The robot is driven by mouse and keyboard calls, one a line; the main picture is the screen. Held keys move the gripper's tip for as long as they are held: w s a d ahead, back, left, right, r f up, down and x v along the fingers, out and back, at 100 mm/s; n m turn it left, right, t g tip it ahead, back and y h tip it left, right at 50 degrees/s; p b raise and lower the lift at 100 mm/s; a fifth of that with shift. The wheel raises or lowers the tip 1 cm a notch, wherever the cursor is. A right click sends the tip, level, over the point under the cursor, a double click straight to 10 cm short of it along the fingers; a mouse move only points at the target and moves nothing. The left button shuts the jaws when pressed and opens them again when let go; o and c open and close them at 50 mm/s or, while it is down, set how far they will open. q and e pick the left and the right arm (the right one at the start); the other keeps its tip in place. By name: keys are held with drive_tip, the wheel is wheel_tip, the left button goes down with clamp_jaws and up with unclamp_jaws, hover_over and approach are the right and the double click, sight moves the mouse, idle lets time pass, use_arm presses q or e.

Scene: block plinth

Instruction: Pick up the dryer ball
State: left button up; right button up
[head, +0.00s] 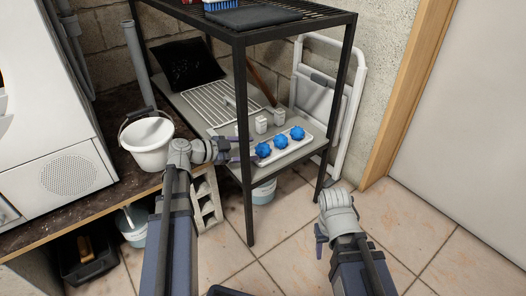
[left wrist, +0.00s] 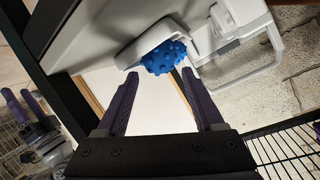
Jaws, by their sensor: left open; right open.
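Three blue knobbly dryer balls, left (head: 263,150), middle (head: 281,141) and right (head: 297,133), sit in a row on a white tray (head: 285,154) on the rack's middle shelf. My left gripper (head: 236,149) is open and empty beside the left end of the tray, close to the left ball. In the left wrist view one blue ball (left wrist: 165,58) shows just beyond the open fingertips, with clear space between them. My right gripper (head: 319,238) is open and empty, low over the floor right of the rack; it also shows in the left wrist view (left wrist: 20,96).
The black rack frame (head: 245,190) has a post close to my left gripper. White boxes (head: 261,124) and a wire grid (head: 215,101) lie behind the tray. A white bucket (head: 149,150) stands left. Floor at right is clear.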

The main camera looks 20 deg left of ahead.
sight(258, 149)
use_arm(q)
drive_tip(key=b+x, duration=0.1)
drive_tip(key=x, duration=0.3)
drive_tip(key=shift+w+d, duration=0.1)
drive_tip(key=shift+d, duration=0.1)
drive_tip(key=c, duration=1)
